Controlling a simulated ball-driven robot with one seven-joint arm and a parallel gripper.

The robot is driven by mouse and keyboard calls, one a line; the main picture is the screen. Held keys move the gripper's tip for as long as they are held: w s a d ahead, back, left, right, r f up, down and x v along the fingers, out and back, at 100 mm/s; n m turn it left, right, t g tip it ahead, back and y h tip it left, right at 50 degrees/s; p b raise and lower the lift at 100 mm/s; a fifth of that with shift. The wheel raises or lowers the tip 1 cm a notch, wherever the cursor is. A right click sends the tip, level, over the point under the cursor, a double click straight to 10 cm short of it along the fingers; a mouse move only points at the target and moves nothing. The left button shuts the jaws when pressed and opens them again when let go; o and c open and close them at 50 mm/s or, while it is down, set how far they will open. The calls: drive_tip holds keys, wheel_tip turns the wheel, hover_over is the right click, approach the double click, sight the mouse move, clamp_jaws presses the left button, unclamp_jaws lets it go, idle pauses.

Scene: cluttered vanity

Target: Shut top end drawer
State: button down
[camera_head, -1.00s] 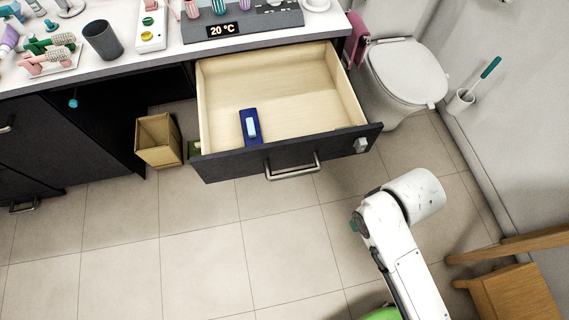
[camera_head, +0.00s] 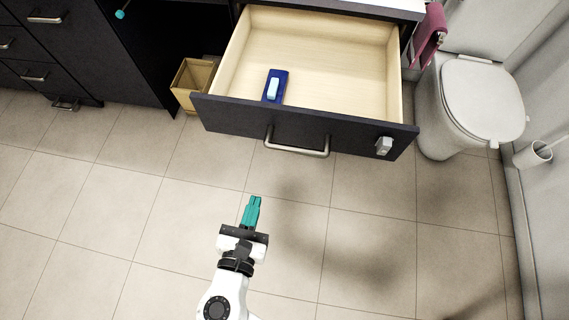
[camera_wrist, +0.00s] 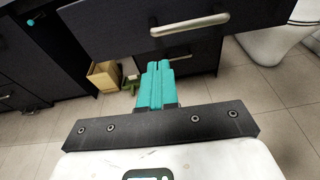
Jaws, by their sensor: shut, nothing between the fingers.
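The top end drawer (camera_head: 230,117) is pulled far out from under the counter. It has a dark front, a pale wooden inside, and a silver bar handle (camera_head: 297,150). A blue item with a light blue top (camera_head: 273,88) lies inside near the front. My gripper (camera_head: 254,199), with teal fingers, is shut and empty over the floor, in front of the drawer and apart from it. In the wrist view the gripper (camera_wrist: 157,66) points toward the drawer front (camera_wrist: 130,18) and its handle (camera_wrist: 188,25). The drawer's inside is hidden there.
A grey-white latch-like piece (camera_head: 384,146) sits on the drawer front's right side. A cardboard bin (camera_head: 190,84) stands left of the drawer, and a toilet (camera_head: 480,100) stands to the right. The tiled floor (camera_head: 130,220) before the drawer is mostly clear.

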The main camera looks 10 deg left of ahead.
drive_tip(key=b+x, duration=0.1)
drive_tip(key=x, duration=1.2)
drive_tip(key=shift+w+a+n, duration=0.3)
drive_tip(key=shift+a, duration=0.05)
